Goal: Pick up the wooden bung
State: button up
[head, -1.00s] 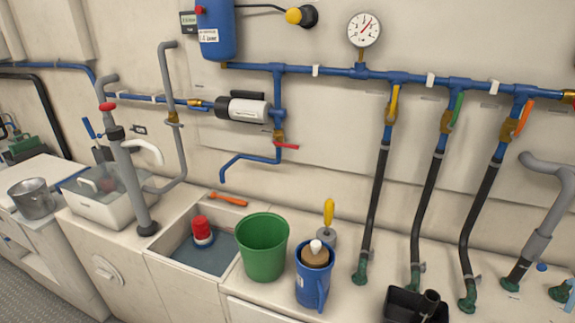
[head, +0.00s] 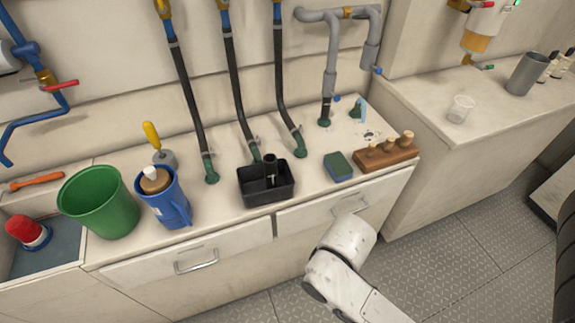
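A brown wooden block (head: 385,158) lies near the right end of the counter, close to its front edge. White links of my arm show below the counter front, but my gripper itself is not in view.
A blue-green sponge (head: 338,166) lies just left of the block. A black bin (head: 266,190), a blue jug (head: 168,203) with a brown, white-topped thing in it and a green bucket (head: 102,205) stand further left. Hoses and a grey pipe (head: 330,75) rise behind.

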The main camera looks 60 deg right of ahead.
aim_at(389, 145)
jog(key=z, duration=1.45)
jog(key=i+j+z, duration=0.15)
jog(key=j, duration=0.15)
jog(key=i+j+z, duration=0.2)
jog(key=j+z, duration=0.15)
jog(key=j, duration=0.2)
jog(key=i+j+z, duration=0.15)
jog(key=j, duration=0.2)
